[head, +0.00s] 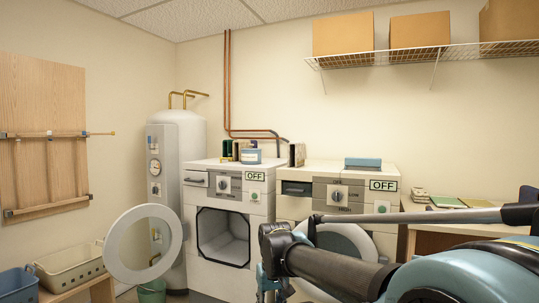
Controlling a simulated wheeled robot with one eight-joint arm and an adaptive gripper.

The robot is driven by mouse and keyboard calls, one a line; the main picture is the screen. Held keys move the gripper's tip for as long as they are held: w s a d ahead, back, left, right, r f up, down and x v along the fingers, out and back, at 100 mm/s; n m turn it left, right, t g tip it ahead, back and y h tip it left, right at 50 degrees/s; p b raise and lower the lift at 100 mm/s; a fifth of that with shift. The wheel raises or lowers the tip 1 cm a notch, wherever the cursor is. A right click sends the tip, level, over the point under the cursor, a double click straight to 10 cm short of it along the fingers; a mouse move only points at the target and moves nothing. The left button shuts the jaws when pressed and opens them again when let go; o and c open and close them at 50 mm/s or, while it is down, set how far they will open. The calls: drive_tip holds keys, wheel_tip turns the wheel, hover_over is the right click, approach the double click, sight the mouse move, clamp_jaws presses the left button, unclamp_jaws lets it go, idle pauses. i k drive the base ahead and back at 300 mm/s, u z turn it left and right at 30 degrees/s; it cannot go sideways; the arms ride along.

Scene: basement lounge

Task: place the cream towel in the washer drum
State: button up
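A white front-loading machine (203,216) stands left of centre with its front opening uncovered. Its round door (144,244) appears swung out to the left. The pale drum interior (225,240) shows through the dark-edged opening, and I see no cloth in the visible part. A second white machine (293,208) stands to its right, its round front (340,242) partly behind my arm. I cannot tell which one is the washer. I cannot make out the cream towel. My arm crosses the lower right; I cannot make out the fingers of my gripper.
A water heater (177,180) stands left. Baskets (72,272) are at lower left. A side table (445,231) holds flat items.

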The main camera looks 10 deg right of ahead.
sight(227, 253)
drive_tip(key=z, duration=0.1)
drive_tip(key=i, duration=1)
drive_tip(key=u, duration=0.05)
